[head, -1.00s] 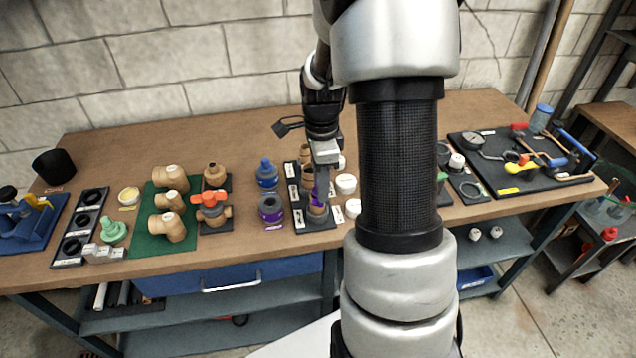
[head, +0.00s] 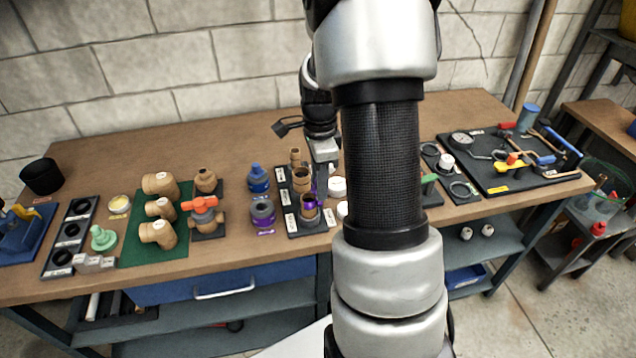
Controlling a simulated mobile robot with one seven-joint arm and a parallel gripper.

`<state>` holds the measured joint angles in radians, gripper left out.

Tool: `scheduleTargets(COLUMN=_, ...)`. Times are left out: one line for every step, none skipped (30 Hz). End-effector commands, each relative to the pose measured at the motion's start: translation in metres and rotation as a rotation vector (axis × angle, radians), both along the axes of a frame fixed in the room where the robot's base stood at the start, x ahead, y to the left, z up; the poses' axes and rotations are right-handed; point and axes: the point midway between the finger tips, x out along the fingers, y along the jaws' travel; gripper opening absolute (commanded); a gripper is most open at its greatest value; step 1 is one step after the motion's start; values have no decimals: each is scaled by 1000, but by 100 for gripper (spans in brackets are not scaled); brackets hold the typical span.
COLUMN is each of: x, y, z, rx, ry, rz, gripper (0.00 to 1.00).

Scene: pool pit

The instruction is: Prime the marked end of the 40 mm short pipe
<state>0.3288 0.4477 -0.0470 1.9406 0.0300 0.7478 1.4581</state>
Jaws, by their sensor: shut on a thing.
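Three tan pipe pieces stand upright in a black labelled holder (head: 312,228) at the middle of the bench. The front pipe (head: 309,212) shows purple around its upper end. The middle pipe (head: 302,180) and the back pipe (head: 295,158) look plain tan. My gripper (head: 324,163) points down just right of and behind the front pipe. It is shut on a slim purple applicator (head: 316,187), whose lower end is close to the front pipe's rim. I cannot tell whether they touch. An open grey-and-purple can (head: 263,213) stands left of the holder.
A blue bottle (head: 258,178) stands behind the can. A green mat (head: 150,250) with tan fittings and an orange-handled valve (head: 203,213) are further left. White caps (head: 337,187) stand right of the holder. My arm hides part of the bench.

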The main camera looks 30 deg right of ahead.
Motion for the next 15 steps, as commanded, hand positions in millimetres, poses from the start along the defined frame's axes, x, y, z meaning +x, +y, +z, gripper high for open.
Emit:
scheduleTargets(x=1, y=-1, z=0, rx=0, ry=0, rz=0, gripper=17)
scheduleTargets(x=1, y=-1, z=0, rx=0, ry=0, rz=0, gripper=17)
scheduleTargets(x=2, y=-2, z=0, rx=0, ry=0, rz=-1, gripper=17)
scheduleTargets(x=2, y=-2, z=0, rx=0, ry=0, rz=-1, gripper=17)
scheduleTargets(x=3, y=-2, z=0, rx=0, ry=0, rz=-1, gripper=17)
scheduleTargets(x=4, y=-3, z=0, rx=0, ry=0, rz=-1, gripper=17)
scheduleTargets(x=5, y=-4, z=0, rx=0, ry=0, rz=-1, gripper=17)
scheduleTargets(x=6, y=-4, z=0, rx=1, ry=0, rz=0, gripper=17)
scheduleTargets(x=7, y=-4, z=0, rx=1, ry=1, rz=0, gripper=17)
scheduleTargets(x=7, y=-5, z=0, rx=1, ry=1, rz=0, gripper=17)
scheduleTargets(x=7, y=-5, z=0, rx=1, ry=1, rz=0, gripper=17)
scheduleTargets(x=8, y=-5, z=0, rx=1, ry=1, rz=0, gripper=17)
scheduleTargets(x=9, y=-5, z=0, rx=1, ry=1, rz=0, gripper=17)
scheduleTargets(x=9, y=-6, z=0, rx=1, ry=1, rz=0, gripper=17)
scheduleTargets(x=11, y=-6, z=0, rx=1, ry=1, rz=1, gripper=17)
